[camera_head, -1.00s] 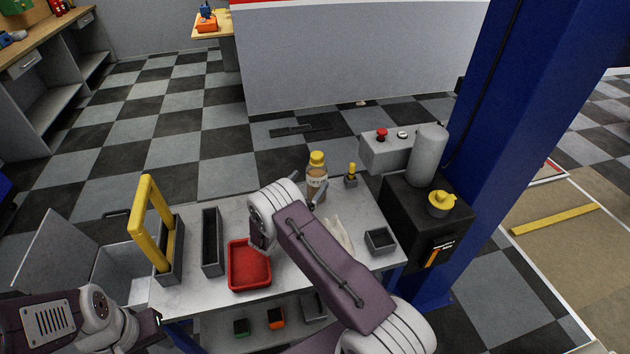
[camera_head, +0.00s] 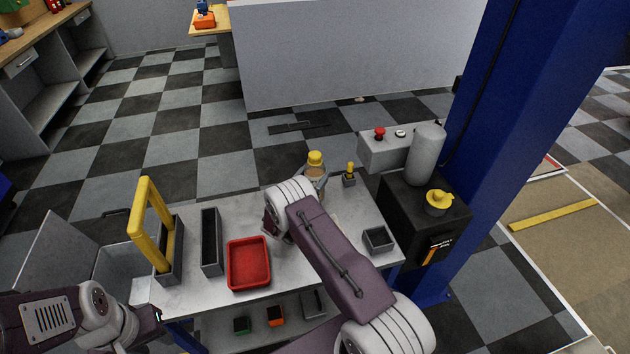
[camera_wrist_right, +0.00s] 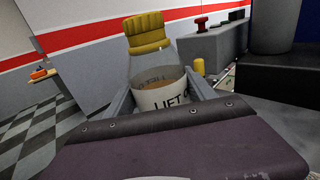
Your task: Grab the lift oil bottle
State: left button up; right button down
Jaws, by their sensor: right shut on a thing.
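The lift oil bottle (camera_head: 315,160) stands upright at the back of the cart top. It is clear with a yellow cap, and its lower part is hidden by my right arm in the head view. In the right wrist view the bottle (camera_wrist_right: 160,90) shows a white label reading "LIFT O". My right gripper (camera_wrist_right: 165,100) is shut on the bottle, one finger on each side of it. My left gripper (camera_head: 158,316) is at the cart's front left corner, away from the bottle; its fingers are not clear.
A small yellow-topped item (camera_head: 349,175) stands just right of the bottle. A red tray (camera_head: 249,289), a dark slim bin (camera_head: 211,243), a yellow-handled carrier (camera_head: 140,215) and a small grey box (camera_head: 378,240) are on the cart. A black unit with a yellow cap (camera_head: 438,200) and a blue post stand right.

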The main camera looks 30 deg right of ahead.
aim_at(315, 164)
jog(key=shift+r, duration=0.15)
jog(key=shift+r, duration=0.35)
notch_tip(315, 164, up, 3)
jog(key=shift+w+f+b, duration=0.1)
jog(key=shift+b, duration=0.25)
jog(key=s+d+r+b, duration=0.1)
jog(key=s+d+r, duration=0.5)
jog(key=s, duration=0.4)
jog(key=shift+s+r, duration=0.15)
jog(key=shift+r, duration=0.5)
